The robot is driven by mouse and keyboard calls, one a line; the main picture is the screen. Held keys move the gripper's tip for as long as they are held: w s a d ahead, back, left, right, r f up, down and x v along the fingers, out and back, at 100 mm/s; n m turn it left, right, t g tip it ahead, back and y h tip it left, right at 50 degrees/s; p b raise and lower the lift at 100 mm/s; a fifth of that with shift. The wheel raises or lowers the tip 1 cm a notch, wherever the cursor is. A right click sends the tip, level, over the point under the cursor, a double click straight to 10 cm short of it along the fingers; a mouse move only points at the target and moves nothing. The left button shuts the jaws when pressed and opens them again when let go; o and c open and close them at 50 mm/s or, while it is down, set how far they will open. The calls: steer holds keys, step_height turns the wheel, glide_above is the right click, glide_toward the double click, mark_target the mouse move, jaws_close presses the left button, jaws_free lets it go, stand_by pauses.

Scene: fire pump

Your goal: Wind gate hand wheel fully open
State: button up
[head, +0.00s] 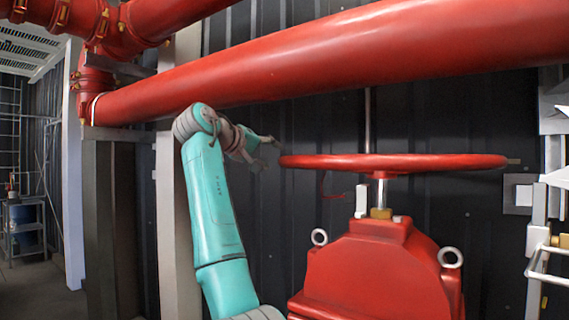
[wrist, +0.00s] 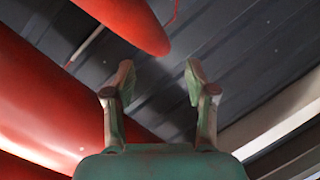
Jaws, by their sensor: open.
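The red gate hand wheel (head: 395,162) lies level on an upright stem above the red valve body (head: 375,265) in the head view. It is seen nearly edge-on. My gripper (head: 274,151) is just left of the wheel's left rim, at about rim height, and looks apart from it. In the wrist view my gripper (wrist: 157,75) has its two fingers spread with nothing between them. The rounded red end of the wheel rim (wrist: 140,28) shows beyond and above the fingertips there.
A thick red pipe (head: 330,55) runs across above the wheel and my arm. A dark corrugated wall (head: 265,215) stands close behind. Two lifting eyes (head: 451,257) stick up from the valve body. Pale pipework (head: 540,235) stands at the right.

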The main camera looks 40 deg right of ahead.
steer(key=x, duration=0.8)
steer(key=shift+w+d, duration=0.1)
steer(key=shift+d, duration=0.05)
steer(key=shift+f, duration=0.1)
jaws_close()
